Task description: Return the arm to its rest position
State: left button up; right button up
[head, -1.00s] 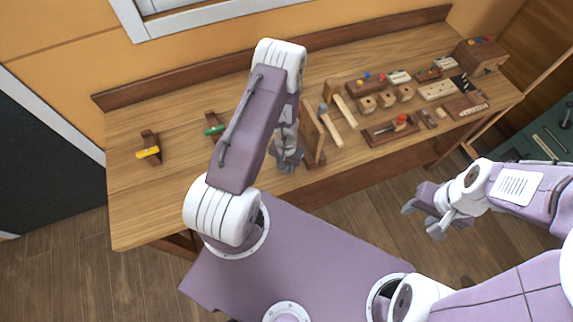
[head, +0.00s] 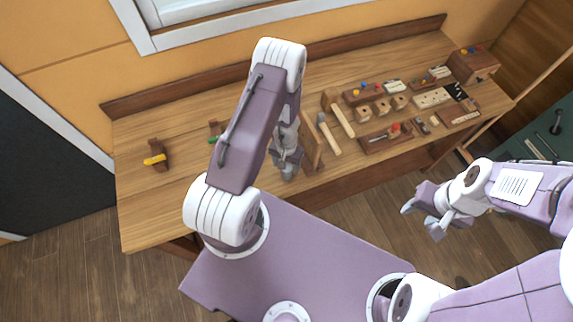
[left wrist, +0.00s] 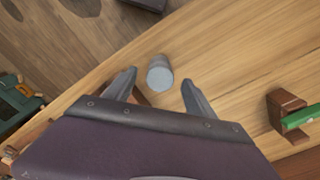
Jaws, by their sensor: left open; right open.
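My left arm (head: 243,135) is folded up in front of the bench in the head view. My left gripper (head: 287,168) hangs pointing down at the bench's front edge, and its fingers (left wrist: 158,88) are apart in the left wrist view. A grey cylinder (left wrist: 160,74) shows between the fingers in that view; I cannot tell whether it touches them. My right gripper (head: 421,216) is open and empty over the floor, to the right and clear of the bench.
The wooden bench (head: 190,205) holds a yellow-marked tool (head: 154,160), a green-handled tool (left wrist: 298,119), mallets (head: 329,134) and several blocks and trays at right. An upright wooden board (head: 311,140) stands close beside my left gripper. The bench's left front is clear.

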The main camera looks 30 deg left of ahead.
pick_arm(q)
notch_tip(320, 180, up, 3)
jog(key=shift+f+p, duration=0.2)
jog(key=shift+p, duration=0.4)
jog(key=shift+f, duration=0.1)
pick_arm(e)
notch_tip(320, 180, up, 2)
jog(key=shift+r, duration=0.15)
pick_arm(q)
jog(key=w+d+r+t+h+b, duration=0.2)
jog(key=d+r+b, duration=0.3)
jog(key=b, duration=0.7)
jog(key=s+r+y+b, duration=0.1)
jog(key=s+b, duration=0.6)
jog(key=s, duration=0.3)
jog(key=shift+m+g+y, duration=0.4)
pick_arm(e)
notch_tip(320, 180, down, 19)
jog(key=shift+f, duration=0.2)
pick_arm(q)
jog(key=shift+s+a+r, duration=0.1)
jog(key=shift+s, duration=0.05)
